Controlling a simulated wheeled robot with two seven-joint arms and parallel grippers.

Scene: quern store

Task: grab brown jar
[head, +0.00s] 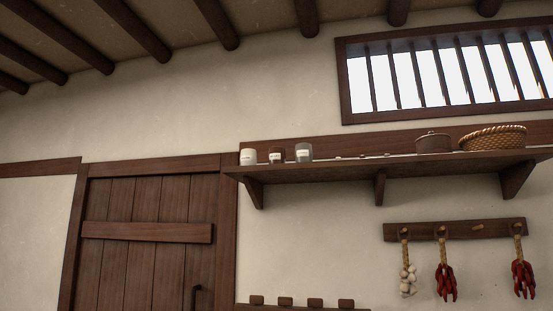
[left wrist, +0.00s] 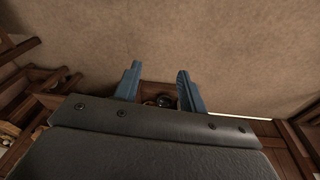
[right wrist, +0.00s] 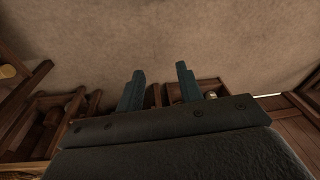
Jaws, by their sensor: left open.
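In the head view a small dark brown jar (head: 276,156) with a pale label stands on the wall shelf (head: 310,172), between a white jar (head: 248,156) and a grey jar (head: 304,152). Neither gripper shows in the head view. In the left wrist view my left gripper (left wrist: 158,70) is open, its blue fingers apart with nothing held. A dark round thing (left wrist: 165,101) shows beyond the fingers; I cannot tell what it is. In the right wrist view my right gripper (right wrist: 160,71) has its fingers apart and is empty.
Farther right on the shelf stand a lidded brown pot (head: 434,143) and a wicker basket (head: 494,137). Below hangs a peg rail (head: 455,229) with garlic and red chillies. A plank door (head: 145,260) is at left, a barred window (head: 450,75) above.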

